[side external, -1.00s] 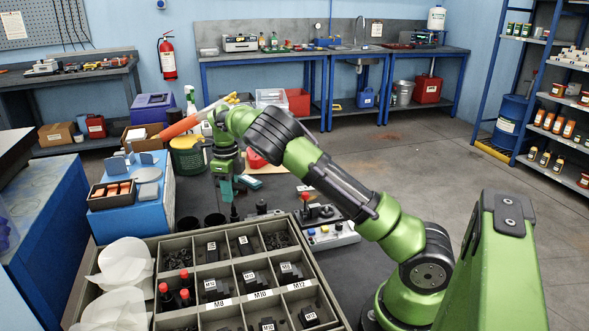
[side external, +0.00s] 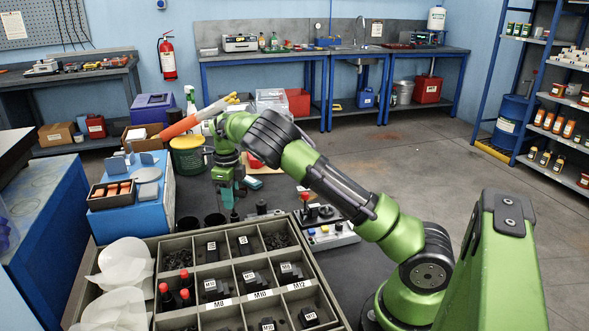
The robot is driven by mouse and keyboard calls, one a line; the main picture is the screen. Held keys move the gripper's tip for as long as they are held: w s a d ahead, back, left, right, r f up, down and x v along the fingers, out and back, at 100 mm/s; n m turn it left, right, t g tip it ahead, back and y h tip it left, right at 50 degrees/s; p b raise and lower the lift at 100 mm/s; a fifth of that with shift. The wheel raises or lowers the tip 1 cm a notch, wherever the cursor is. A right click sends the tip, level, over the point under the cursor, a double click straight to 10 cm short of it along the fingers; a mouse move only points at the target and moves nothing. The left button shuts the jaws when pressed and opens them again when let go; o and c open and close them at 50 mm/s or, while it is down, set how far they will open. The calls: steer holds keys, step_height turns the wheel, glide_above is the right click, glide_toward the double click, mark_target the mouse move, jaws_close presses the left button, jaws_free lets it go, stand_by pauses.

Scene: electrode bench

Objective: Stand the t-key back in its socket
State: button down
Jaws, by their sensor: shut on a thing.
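My gripper (side external: 227,193) points down over the dark bench mat, beyond the divided tray. It is shut on the t-key (side external: 235,215), a thin dark upright shaft that shows just below the teal fingers. The handle of the key is mostly hidden by the fingers. Its lower end is close to the mat and partly lost behind the tray's rear edge. I cannot make out the socket, nor tell whether the key's tip touches anything.
Two black cups (side external: 188,225) stand left of the key. The divided tray (side external: 205,265) fills the near side. A grey control box with coloured buttons (side external: 332,235) and a dark fixture sit to the right. A blue box (side external: 128,215) stands at left.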

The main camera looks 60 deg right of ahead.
steer(key=shift+f, duration=0.15)
steer(key=c, duration=0.8)
jaws_free()
steer(key=shift+c, duration=0.2)
step_height(320, 180, up, 17)
steer(key=shift+r, duration=2.45)
